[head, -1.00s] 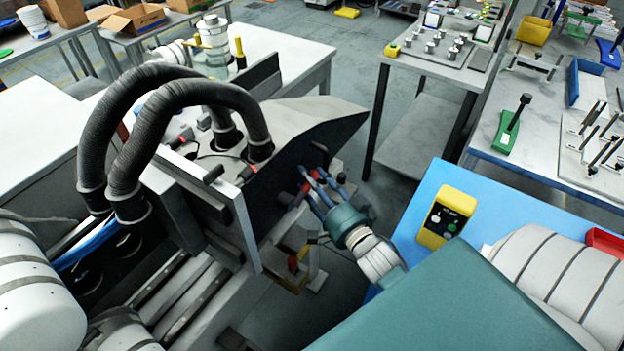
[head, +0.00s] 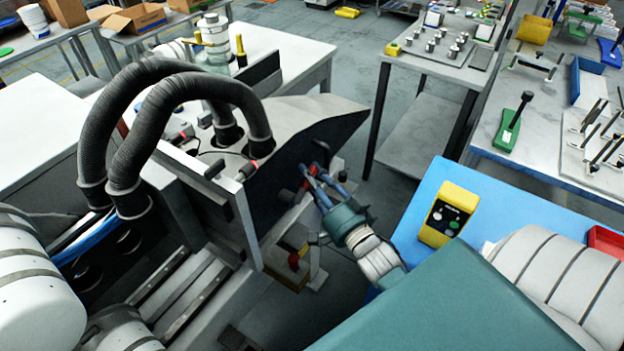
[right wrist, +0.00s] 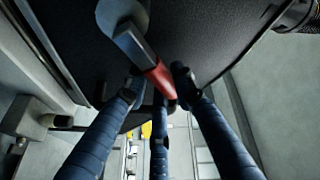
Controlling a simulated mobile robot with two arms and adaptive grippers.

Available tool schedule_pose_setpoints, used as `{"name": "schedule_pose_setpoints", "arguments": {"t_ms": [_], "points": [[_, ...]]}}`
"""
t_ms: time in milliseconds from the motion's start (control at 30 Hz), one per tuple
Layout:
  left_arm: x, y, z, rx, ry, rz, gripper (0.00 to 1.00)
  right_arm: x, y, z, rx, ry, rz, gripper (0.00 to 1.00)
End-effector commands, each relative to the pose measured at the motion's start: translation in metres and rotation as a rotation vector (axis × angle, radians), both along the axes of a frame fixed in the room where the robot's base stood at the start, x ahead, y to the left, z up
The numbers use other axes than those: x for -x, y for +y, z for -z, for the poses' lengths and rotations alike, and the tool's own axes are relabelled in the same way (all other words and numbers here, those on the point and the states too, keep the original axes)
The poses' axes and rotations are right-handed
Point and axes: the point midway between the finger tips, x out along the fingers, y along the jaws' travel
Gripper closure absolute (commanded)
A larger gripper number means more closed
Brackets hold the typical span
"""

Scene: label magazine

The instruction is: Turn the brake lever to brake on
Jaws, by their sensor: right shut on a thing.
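The brake lever has a grey hub (right wrist: 124,18) on the dark panel and a red grip (right wrist: 160,80) pointing down to the right in the right wrist view. In the head view a little of its red grip (head: 309,170) shows between the fingers. My right gripper (head: 322,178) reaches the dark side panel of the machine. Its blue fingers (right wrist: 155,92) are shut on the red grip, close to its lower end. The fingers hide part of the grip in the head view. My left gripper is not in view.
The grey machine (head: 300,115) with two thick black hoses (head: 150,90) stands left of the right gripper. A yellow control box (head: 448,215) sits on the blue surface (head: 415,195) to the right.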

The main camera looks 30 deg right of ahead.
Motion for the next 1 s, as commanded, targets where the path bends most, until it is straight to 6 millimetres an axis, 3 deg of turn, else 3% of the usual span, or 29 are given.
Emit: {"name": "schedule_pose_setpoints", "arguments": {"t_ms": [700, 1000], "points": [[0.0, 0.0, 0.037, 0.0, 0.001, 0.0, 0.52, 0.014, 0.034, -0.029, 0.613, -0.255, -0.001, 1.0], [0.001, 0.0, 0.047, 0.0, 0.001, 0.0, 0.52, 0.019, 0.047, -0.035, 0.796, -0.33, -0.001, 1.0]]}}
